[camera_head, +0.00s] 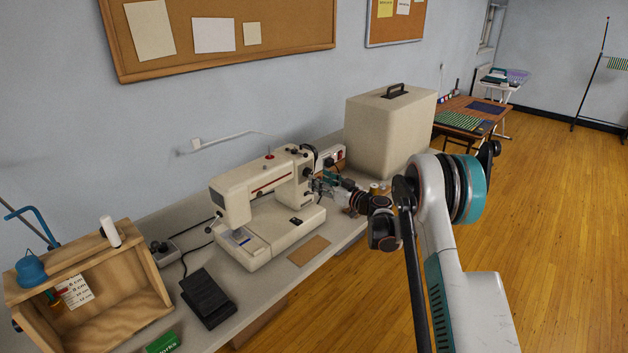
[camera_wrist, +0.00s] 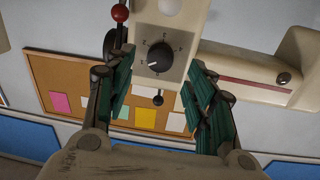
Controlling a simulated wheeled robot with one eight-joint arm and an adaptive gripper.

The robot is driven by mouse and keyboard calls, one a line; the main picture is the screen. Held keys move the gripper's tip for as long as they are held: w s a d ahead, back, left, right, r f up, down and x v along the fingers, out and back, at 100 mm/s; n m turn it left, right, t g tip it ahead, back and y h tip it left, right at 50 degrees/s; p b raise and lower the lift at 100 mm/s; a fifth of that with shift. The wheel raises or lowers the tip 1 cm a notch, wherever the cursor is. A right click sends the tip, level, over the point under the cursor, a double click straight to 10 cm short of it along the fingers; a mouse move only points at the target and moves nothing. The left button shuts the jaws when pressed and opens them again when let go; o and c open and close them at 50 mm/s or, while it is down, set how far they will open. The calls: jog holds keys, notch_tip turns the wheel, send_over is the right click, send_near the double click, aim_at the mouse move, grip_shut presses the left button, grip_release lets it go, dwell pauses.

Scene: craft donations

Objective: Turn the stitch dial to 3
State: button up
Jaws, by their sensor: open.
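The cream sewing machine (camera_head: 272,222) stands upright on the long table. A light pointer line on the knob points to the picture's left, slightly down. My gripper (camera_head: 322,184) is at the right end of the machine. In the wrist view, the green fingers of my gripper (camera_wrist: 161,68) are spread, one on each side of the dial panel. I see no finger touching the knob; the remaining depth is unclear.
A red-ball lever (camera_wrist: 120,13) sits close to the left finger. A beige case (camera_head: 388,130) stands behind my arm. A black pedal (camera_head: 208,297) and wooden box (camera_head: 90,290) are at the left. Open wooden floor (camera_head: 560,220) lies to the right.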

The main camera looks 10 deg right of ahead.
aim_at(308, 173)
jog(key=shift+b+x, duration=0.35)
jog(key=shift+x, duration=1.75)
jog(key=c, duration=1.1)
